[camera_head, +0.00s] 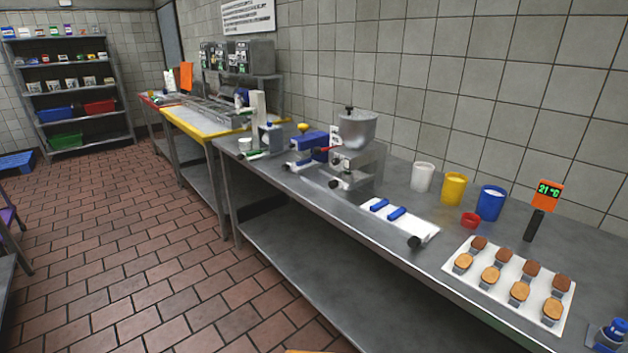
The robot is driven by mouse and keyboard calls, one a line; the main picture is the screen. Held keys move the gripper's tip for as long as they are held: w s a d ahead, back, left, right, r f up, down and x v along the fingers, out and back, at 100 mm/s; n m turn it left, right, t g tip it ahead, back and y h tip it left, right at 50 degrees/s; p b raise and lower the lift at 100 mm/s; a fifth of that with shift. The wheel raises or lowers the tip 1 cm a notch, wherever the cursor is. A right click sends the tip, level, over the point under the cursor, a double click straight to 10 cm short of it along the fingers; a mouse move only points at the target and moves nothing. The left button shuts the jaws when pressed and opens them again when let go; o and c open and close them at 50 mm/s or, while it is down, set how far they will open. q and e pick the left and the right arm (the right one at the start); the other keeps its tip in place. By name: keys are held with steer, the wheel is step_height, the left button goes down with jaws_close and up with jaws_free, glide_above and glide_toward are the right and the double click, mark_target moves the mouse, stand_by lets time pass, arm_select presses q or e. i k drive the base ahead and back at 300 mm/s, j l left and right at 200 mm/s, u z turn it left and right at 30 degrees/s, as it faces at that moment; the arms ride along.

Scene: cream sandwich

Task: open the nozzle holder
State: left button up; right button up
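A cream machine with a grey metal hopper (357,131) stands on the long steel table (400,255). A dark round end (335,184) shows low on its front side, and a red part (331,149) is beside the hopper. I cannot tell for sure which part is the nozzle holder, or whether it is open or shut. A white plate with two blue blocks (397,213) and a dark knob (414,242) at its front lies to the right of the machine. Neither of my grippers is in view.
A white tray (483,303) holds several sandwich pieces. A blue-topped object (612,331) is at lower right.

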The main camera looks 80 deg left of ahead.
mark_target(356, 175)
steer(key=u, duration=2.55)
